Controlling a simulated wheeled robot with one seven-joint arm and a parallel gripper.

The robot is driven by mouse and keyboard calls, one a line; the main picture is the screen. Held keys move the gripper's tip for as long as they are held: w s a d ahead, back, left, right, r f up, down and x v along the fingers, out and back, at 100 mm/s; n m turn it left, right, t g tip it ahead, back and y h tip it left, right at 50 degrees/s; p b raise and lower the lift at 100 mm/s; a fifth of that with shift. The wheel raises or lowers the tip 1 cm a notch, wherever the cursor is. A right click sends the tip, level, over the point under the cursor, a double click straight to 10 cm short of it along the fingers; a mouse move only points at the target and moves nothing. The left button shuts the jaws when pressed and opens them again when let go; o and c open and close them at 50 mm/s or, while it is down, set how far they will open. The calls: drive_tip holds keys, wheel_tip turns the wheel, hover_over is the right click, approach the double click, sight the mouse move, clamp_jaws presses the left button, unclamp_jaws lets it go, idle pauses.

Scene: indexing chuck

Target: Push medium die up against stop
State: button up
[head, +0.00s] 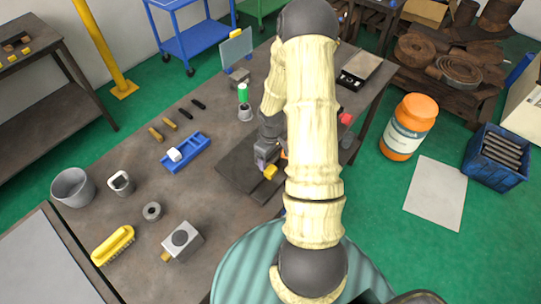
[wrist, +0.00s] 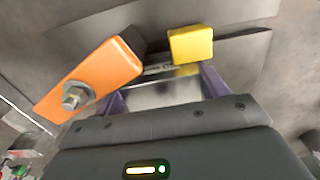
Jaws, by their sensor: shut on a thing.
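My gripper (wrist: 163,82) is low over a dark plate (head: 238,172) on the workbench, with a purplish finger on each side of a grey metal block (wrist: 165,93). It is shut on this block, which looks like the die. Small lettering on its far edge is too blurred to read. In the wrist view a yellow block (wrist: 191,44) lies just beyond it, and an orange piece with a bolt (wrist: 95,80) lies to the left. I cannot tell which is the stop, or whether the die touches either. The yellow block also shows in the head view (head: 270,172).

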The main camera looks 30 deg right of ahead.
drive_tip(key=shift+s, duration=0.1)
drive_tip(key=o, duration=1.8)
drive_tip(key=shift+c, duration=0.2)
wheel_tip(320, 180, up, 17)
drive_tip(key=shift+r, duration=0.2)
drive_tip(key=s+a+r+m+t, duration=0.1)
drive_tip(key=s+a+r+m, duration=0.1)
drive_tip(key=s+a, duration=0.2)
drive_tip(key=s+a+r+m+t, duration=0.1)
drive_tip(key=s+a, duration=0.4)
drive_tip(key=a, duration=0.5)
drive_tip(key=shift+a+r+m+t, duration=0.3)
drive_tip(key=shift+a+r+m, duration=0.1)
drive_tip(key=shift+r+m, duration=0.15)
